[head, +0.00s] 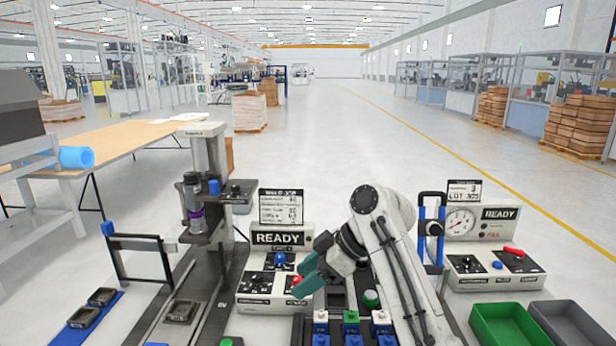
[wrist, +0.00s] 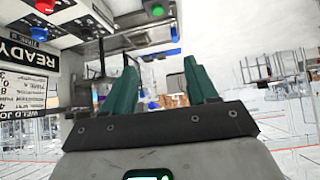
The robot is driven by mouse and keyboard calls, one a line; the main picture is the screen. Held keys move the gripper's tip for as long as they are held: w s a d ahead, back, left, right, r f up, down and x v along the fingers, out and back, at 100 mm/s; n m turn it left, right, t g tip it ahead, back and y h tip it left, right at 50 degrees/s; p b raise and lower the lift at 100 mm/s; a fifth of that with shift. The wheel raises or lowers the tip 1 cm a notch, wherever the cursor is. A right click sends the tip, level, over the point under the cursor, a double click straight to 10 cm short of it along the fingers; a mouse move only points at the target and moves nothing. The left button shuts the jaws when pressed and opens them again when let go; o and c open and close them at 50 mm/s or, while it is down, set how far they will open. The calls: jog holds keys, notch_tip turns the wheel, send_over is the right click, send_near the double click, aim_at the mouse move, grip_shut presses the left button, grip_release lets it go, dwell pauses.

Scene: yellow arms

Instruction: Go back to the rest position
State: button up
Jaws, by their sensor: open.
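My gripper (head: 310,275) is at the end of my white arm, in front of the left READY control box in the head view. Its green fingers stand apart with nothing between them. In the wrist view the two green fingers of my gripper (wrist: 162,88) are also spread and empty, pointing into the open hall. The arm bends over the middle of the bench and hides part of what lies behind it.
The left control box (head: 262,290) has blue and red buttons close to my fingers. A second box (head: 500,284) with a gauge stands right. A press-like station (head: 207,150) stands left. Green (head: 507,312) and grey (head: 562,308) bins sit at the lower right. Several capped blocks (head: 351,318) stand below the arm.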

jog(key=s+d+f+m+h+b, duration=0.1)
jog(key=s+d+f+m+b, duration=0.2)
jog(key=s+f, duration=0.5)
jog(key=s+d+f+m+t+h+b, duration=0.1)
jog(key=s+d+f+m, duration=0.3)
jog(key=f, duration=0.7)
jog(key=s+d+f+m+h+b, duration=0.15)
jog(key=s+d+f, duration=0.35)
jog(key=f, duration=0.5)
jog(key=s+d+f+m+h+b, duration=0.1)
jog(key=s+d+f+m, duration=0.1)
jog(key=s+d, duration=0.3)
jog(key=s+d+f+m+h+b, duration=0.1)
jog(key=s+d+f+m+h, duration=0.1)
jog(key=s, duration=1)
jog(key=s+d+f+m+h+b, duration=0.2)
jog(key=s+d+f+m, duration=0.2)
jog(key=s+d, duration=0.4)
jog(key=shift+s+f+g, duration=0.4)
jog(key=shift+s+f, duration=0.05)
jog(key=shift+s, duration=0.35)
jog(key=shift+h, duration=0.25)
